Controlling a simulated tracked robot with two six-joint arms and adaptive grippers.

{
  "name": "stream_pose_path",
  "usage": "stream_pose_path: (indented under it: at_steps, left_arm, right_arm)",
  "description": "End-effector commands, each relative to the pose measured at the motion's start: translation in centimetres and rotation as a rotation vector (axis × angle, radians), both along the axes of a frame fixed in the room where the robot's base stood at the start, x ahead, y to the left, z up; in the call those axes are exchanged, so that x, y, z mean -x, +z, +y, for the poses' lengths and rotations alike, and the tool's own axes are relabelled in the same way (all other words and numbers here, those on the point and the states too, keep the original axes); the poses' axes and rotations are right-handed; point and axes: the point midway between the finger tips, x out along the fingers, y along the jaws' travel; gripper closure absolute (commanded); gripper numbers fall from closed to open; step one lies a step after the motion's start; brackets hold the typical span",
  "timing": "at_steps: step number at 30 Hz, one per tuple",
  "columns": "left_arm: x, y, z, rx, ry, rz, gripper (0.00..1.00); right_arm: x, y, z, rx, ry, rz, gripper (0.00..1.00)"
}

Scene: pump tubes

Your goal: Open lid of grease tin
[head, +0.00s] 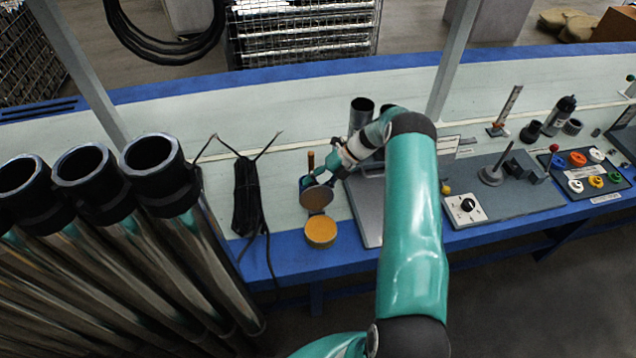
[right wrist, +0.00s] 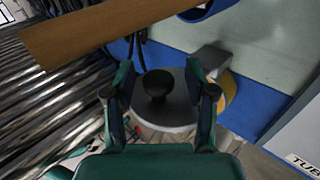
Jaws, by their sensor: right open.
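The grease tin (head: 320,232) sits near the table's front edge in the head view, its yellow-orange grease showing from above. Its grey round lid (head: 316,197) is tilted up off the tin at the back. In the right wrist view the lid (right wrist: 180,115) has a black knob (right wrist: 157,84), and a yellow part of the tin (right wrist: 229,91) shows behind it. My right gripper (head: 310,182) is just behind the lid. In the right wrist view its fingers (right wrist: 160,92) are open, one on each side of the knob. Whether they touch the lid is unclear. My left gripper is out of view.
A brown wooden stick (right wrist: 125,27) crosses the top of the wrist view. A black cable bundle (head: 247,195) lies left of the tin, with metal pump tubes (head: 170,270) further left. A grey plate (head: 366,210) is close on the right.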

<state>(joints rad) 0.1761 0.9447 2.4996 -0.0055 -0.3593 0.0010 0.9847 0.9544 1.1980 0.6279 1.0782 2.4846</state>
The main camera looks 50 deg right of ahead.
Motion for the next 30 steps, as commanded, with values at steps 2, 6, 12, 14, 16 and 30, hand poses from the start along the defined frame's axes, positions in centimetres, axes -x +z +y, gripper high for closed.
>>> stream_pose_path:
  at_steps: [2, 6, 12, 14, 16, 30]
  left_arm:
    - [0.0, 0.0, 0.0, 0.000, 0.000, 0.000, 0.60]
    - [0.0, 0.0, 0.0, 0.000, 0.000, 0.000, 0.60]
    - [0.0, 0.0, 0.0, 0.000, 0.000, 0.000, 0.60]
    - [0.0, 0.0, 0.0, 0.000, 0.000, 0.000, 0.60]
    - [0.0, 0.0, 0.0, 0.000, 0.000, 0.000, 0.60]
    - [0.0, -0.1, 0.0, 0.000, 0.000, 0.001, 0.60]
  right_arm:
    - [0.4, 0.7, -0.7, 0.003, -0.003, -0.001, 0.45]
    - [1.5, 2.5, -2.1, 0.004, -0.004, -0.002, 0.45]
    - [3.3, 5.3, -4.4, 0.006, -0.005, -0.001, 0.45]
    - [3.8, 6.0, -5.0, 0.007, -0.004, 0.000, 0.45]
    - [4.2, 6.7, -5.6, 0.006, -0.003, 0.001, 0.45]
    - [4.9, 7.9, -6.4, 0.004, -0.003, 0.002, 0.45]
